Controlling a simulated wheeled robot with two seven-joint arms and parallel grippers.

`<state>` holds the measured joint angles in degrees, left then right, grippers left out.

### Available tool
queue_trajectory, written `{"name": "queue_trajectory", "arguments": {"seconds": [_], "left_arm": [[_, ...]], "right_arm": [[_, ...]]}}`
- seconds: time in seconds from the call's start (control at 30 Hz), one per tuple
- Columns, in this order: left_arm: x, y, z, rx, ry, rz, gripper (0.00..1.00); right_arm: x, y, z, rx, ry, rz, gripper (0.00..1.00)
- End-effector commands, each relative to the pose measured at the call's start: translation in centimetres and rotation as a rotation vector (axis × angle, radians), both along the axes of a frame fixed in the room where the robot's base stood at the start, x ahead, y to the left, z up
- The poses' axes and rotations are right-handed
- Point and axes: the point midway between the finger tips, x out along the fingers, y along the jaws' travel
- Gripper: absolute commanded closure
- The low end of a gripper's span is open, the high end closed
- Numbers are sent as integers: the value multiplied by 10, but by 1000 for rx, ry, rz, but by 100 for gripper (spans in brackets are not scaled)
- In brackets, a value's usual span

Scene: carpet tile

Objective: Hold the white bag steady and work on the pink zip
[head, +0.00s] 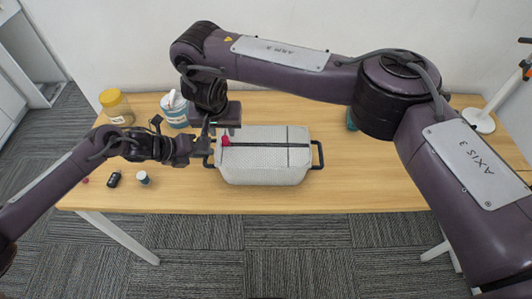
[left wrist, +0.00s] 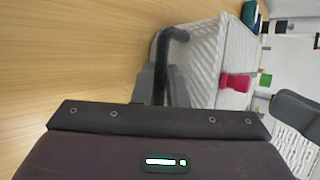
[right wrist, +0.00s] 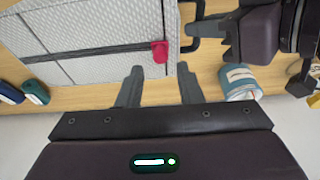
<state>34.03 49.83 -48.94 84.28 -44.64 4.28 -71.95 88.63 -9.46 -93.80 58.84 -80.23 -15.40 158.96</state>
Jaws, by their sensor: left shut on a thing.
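The white quilted bag (head: 264,170) lies on the table with a dark zip line along its top and a black handle at each end. The pink zip pull (head: 225,140) is at the left end of the zip; it also shows in the left wrist view (left wrist: 235,82) and the right wrist view (right wrist: 159,51). My left gripper (head: 208,146) is shut on the bag's left handle (left wrist: 173,42). My right gripper (right wrist: 158,85) is open and empty, with the pink pull just beyond the gap between its fingertips. In the head view its fingers are partly hidden by its own arm.
A yellow-lidded jar (head: 116,106) and a wipes tub (head: 175,110) stand at the back left. A small black bottle (head: 114,179) and a small white pot (head: 143,177) are at the front left. A teal container (head: 351,119) stands behind the bag.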

Motion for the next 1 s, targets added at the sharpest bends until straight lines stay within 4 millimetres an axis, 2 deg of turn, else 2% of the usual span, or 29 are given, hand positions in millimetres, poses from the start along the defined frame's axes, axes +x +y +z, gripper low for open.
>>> {"name": "queue_trajectory", "arguments": {"seconds": [0.13, 0.3, 0.73, 0.93, 1.0], "left_arm": [[-1, 0, -1, 0, 2, -1, 100], [-1, 0, -1, 1, 3, -1, 100], [-1, 0, -1, 1, 3, -1, 100], [-1, 0, -1, 1, 3, -1, 100], [-1, 0, -1, 1, 3, -1, 100]], "right_arm": [[5, 0, -20, 1, 2, 1, 67], [10, 0, -34, 1, 1, 0, 67], [13, 0, -41, 1, -1, 3, 67], [13, 0, -41, 1, -1, 3, 93], [13, 0, -41, 1, -1, 3, 94]]}}
